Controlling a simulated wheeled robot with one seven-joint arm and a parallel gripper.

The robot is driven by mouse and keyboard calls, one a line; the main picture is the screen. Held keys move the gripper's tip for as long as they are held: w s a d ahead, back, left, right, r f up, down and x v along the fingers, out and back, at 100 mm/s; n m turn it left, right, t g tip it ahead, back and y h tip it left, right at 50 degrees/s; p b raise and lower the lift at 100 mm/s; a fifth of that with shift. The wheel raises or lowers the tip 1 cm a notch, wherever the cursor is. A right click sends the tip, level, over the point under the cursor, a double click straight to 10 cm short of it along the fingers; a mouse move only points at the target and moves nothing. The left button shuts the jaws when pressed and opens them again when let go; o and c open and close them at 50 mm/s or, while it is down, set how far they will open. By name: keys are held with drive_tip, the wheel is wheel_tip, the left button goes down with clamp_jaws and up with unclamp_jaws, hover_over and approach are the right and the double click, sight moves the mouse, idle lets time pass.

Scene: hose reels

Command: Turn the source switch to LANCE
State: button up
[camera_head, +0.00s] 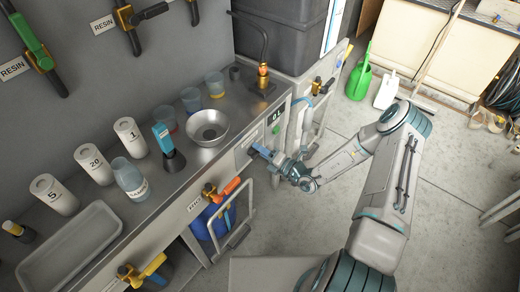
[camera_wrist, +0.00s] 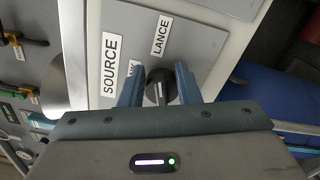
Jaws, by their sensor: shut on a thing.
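The source switch (camera_wrist: 160,88) is a black knob with a pale pointer line, on a light grey panel (camera_wrist: 185,45) in the wrist view. The panel has a SOURCE label (camera_wrist: 112,63), a LANCE label (camera_wrist: 161,35), and a third label (camera_wrist: 134,68) mostly hidden by a finger. My gripper (camera_wrist: 158,90) has its two blue fingers on either side of the knob, shut on it. The pointer line runs roughly up and down in the wrist view. In the head view my gripper (camera_head: 262,152) is at the bench's front panel, and the knob is hidden there.
A metal bowl (camera_head: 207,127) and several cups and bottles stand on the bench above. A small display (camera_head: 276,115) is just right of the panel. An orange-handled valve (camera_head: 226,188) and a metal bar frame (camera_head: 233,225) are below left. The floor (camera_head: 300,217) is open.

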drive_tip(key=shift+s+f, duration=0.1)
drive_tip(key=shift+f, duration=0.05)
drive_tip(key=o, duration=1)
drive_tip(key=shift+c, duration=0.2)
drive_tip(key=v, duration=1.4)
drive_tip(key=shift+a, duration=0.1)
